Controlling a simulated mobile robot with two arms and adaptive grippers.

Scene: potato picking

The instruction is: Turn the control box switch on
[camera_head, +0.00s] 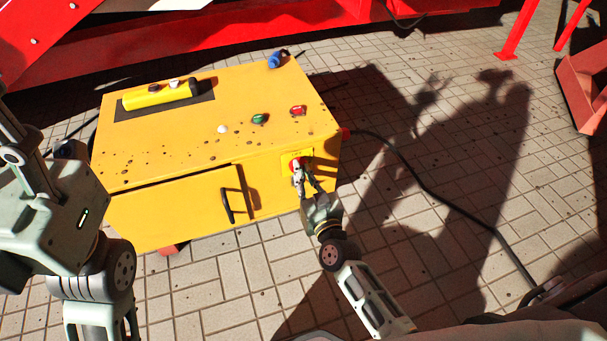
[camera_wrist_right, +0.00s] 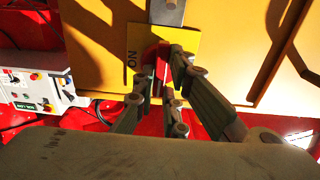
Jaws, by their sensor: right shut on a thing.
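The yellow control box (camera_head: 270,85) stands on the tiled floor in the head view. Its red switch (camera_head: 295,164) sits on a yellow plate on the front face, right of the door handle. My right gripper (camera_head: 299,176) is at the switch, with its fingers shut on it. In the right wrist view the right gripper's fingers (camera_wrist_right: 166,92) close around the red switch (camera_wrist_right: 157,55). The word "ON" shows on the yellow plate (camera_wrist_right: 133,40) beside it. The fingers hide part of the switch. My left arm is at the left edge; its fingers are not in view.
A door with a black handle (camera_head: 228,205) is on the box front. Green (camera_head: 259,118) and red (camera_head: 297,110) buttons sit on the box top. A black cable (camera_head: 430,185) runs along the floor at the right. Red machinery (camera_head: 200,45) stands behind.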

